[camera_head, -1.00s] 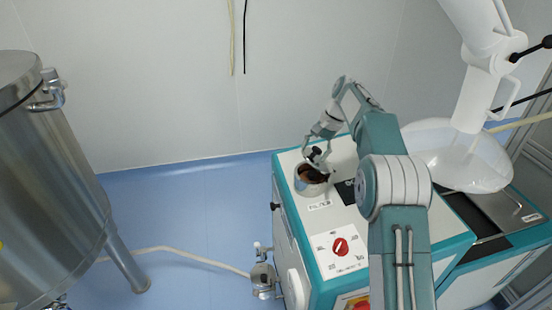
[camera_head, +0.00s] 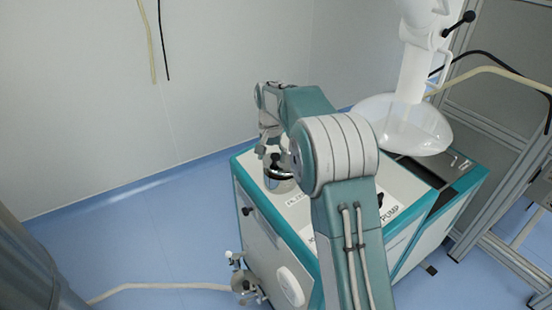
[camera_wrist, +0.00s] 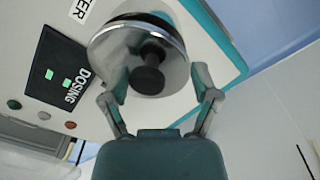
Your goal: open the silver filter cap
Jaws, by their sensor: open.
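The silver filter cap (camera_wrist: 178,72) is a round, shiny disc with a black knob (camera_wrist: 149,80) in its middle, seen in the wrist view. My gripper (camera_wrist: 157,76) is open, with one finger on each side of the knob and gaps between them in the picture. I cannot tell how far the fingertips are above the cap. My arm partly covers the machine, and my gripper (camera_head: 270,150) is small there, just above the cap.
A dark DOSING panel (camera_wrist: 62,75) with green displays lies beside the cap. A white funnel-shaped vessel (camera_head: 405,125) stands on the machine's right part. A metal frame (camera_head: 500,200) is at the right. A steel tank (camera_head: 30,265) edges in at lower left. Blue floor left of the machine is mostly free.

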